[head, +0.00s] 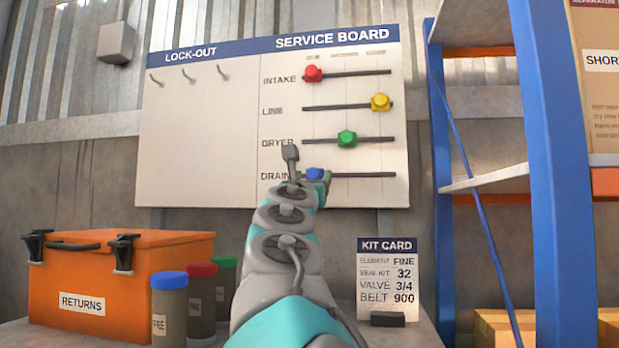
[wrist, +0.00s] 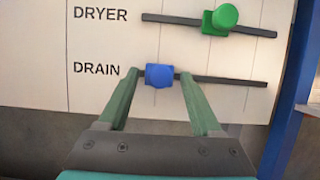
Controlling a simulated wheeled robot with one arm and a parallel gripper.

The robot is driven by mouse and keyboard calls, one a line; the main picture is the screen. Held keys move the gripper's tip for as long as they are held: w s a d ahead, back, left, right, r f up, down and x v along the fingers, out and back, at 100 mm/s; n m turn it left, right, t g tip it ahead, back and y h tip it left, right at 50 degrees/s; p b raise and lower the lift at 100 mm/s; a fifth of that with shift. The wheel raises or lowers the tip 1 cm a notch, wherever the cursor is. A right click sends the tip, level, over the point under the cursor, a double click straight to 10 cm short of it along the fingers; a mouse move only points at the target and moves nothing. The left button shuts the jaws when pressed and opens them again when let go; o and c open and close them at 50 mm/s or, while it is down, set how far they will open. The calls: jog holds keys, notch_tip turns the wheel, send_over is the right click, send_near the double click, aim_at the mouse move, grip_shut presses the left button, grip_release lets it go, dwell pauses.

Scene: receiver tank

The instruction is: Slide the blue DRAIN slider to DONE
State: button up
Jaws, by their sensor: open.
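The blue DRAIN slider (wrist: 159,76) sits near the left end of its dark horizontal track (wrist: 230,81), on the lowest row of the service board (head: 205,150). In the head view the slider (head: 315,174) shows just above my arm's end, partly hidden by it. My gripper (wrist: 159,82) is open, its two green fingers on either side of the blue knob with small gaps visible. I cannot tell how deep the fingertips reach around it. In the head view my gripper (head: 318,177) is mostly hidden behind my arm.
The green DRYER knob (wrist: 220,18) is on the track just above, right of the DRAIN slider. Yellow (head: 380,102) and red (head: 313,74) knobs are higher up. An orange RETURNS box (head: 120,280), several capped jars and a kit card (head: 387,275) stand below. A blue shelf post (head: 550,170) is at right.

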jog(key=shift+r, duration=0.1)
grip_shut()
dwell(0.5)
dwell(0.9)
